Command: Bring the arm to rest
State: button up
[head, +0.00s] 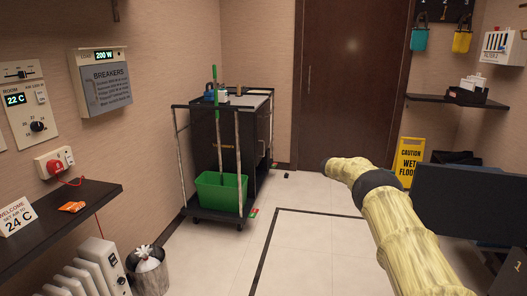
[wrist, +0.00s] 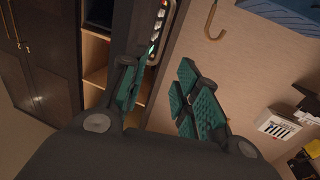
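My arm (head: 400,235), in a pale yellow sleeve with a dark joint band, reaches from the lower right of the head view toward the middle of the floor. Its gripper does not show in that view. In the wrist view my gripper (wrist: 160,90) has its two teal-padded fingers apart, with a gap between them. I see nothing held between the pads. The fingers point toward a wall and an open shelf unit, and I see no contact with either.
A black cart (head: 245,130) with a green bucket (head: 221,193) stands left of centre. A yellow wet-floor sign (head: 409,160) stands behind my arm. A dark shelf (head: 70,215) juts from the left wall. The tiled floor (head: 310,250) in front is clear. A hook (wrist: 212,22) hangs near my gripper's view.

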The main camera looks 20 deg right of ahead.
jog(key=w+a+f+n+t+h+p, duration=0.2)
jog(key=w+a+f+n+t, duration=0.1)
jog(key=a+f+n+t, duration=0.5)
jog(key=w+a+f+n+t+h+p, duration=0.25)
jog(key=a+f+n+t, duration=0.4)
jog(key=f+t, duration=0.35)
jog(key=s+a+f+n+t+y+p, duration=0.3)
jog(key=s+a+f+n+y, duration=0.75)
jog(key=s+a+f, duration=0.85)
jog(key=s+a+r+g+y+p, duration=0.1)
jog(key=s+a+g+y, duration=0.1)
jog(key=s, duration=1.1)
jog(key=s+a+r+g+y+p, duration=0.1)
jog(key=s+a, duration=0.6)
jog(key=s, duration=0.7)
jog(key=s+a+r+n+g+y, duration=0.1)
jog(key=s+a+r+g+y, duration=0.2)
jog(key=s, duration=1)
jog(key=a+g+y, duration=0.1)
jog(key=a+g, duration=0.1)
jog(key=g, duration=0.1)
jog(key=shift+s+a+r+y+p, duration=0.2)
jog(key=shift+y+p, duration=0.1)
jog(key=shift+p, duration=0.1)
